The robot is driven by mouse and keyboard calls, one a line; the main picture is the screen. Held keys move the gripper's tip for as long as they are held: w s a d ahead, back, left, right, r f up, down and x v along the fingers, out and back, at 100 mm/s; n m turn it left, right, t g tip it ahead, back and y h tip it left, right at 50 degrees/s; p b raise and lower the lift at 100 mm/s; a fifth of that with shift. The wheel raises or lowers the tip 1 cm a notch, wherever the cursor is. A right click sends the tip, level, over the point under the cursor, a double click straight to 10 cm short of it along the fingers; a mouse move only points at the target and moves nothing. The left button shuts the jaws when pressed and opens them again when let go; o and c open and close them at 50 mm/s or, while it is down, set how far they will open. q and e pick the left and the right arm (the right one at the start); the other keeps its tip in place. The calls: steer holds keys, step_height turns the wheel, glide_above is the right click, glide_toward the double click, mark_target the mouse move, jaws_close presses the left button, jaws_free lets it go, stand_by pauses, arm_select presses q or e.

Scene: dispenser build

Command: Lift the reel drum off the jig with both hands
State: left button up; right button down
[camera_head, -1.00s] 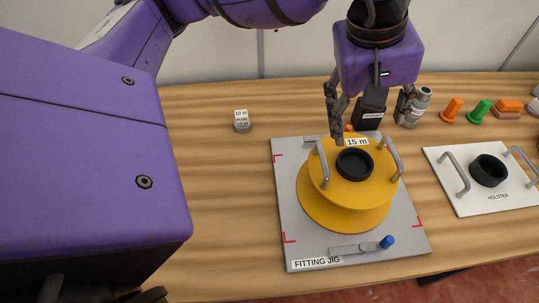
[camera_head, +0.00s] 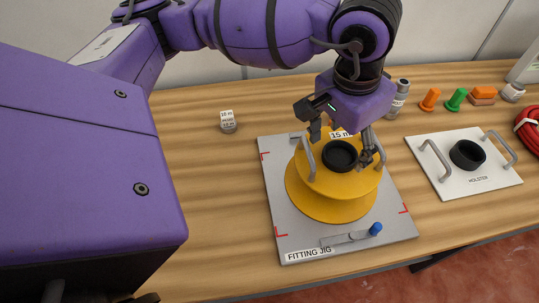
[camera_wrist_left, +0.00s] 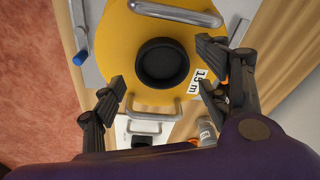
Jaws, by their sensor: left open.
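The yellow reel drum (camera_head: 325,205) with a black hub (camera_head: 340,156) and a "15 m" label sits on the grey fitting jig (camera_head: 279,215). It has a metal handle on its left (camera_head: 304,157) and one on its right (camera_head: 380,176). My left gripper (camera_head: 342,138) is over the drum's back right, fingers spread and empty. In the left wrist view the fingers of the left gripper (camera_wrist_left: 160,85) stand apart, with the drum's near handle (camera_wrist_left: 150,110) showing between them; contact cannot be told. My right gripper is not in view.
The jig has a lever with a blue knob (camera_head: 376,229) at its front. A white holster plate (camera_head: 470,190) with two handles lies to the right. A grey bottle (camera_head: 397,100), orange and green pegs and a red cable coil (camera_head: 530,125) stand behind and right. A small labelled weight (camera_head: 228,122) stands left.

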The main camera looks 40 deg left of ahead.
arm_select(q)
steer(key=shift+w+f, duration=0.2)
steer(key=shift+f, duration=0.9)
steer(key=shift+d, duration=0.1)
jaws_close()
steer(key=shift+r, duration=0.15)
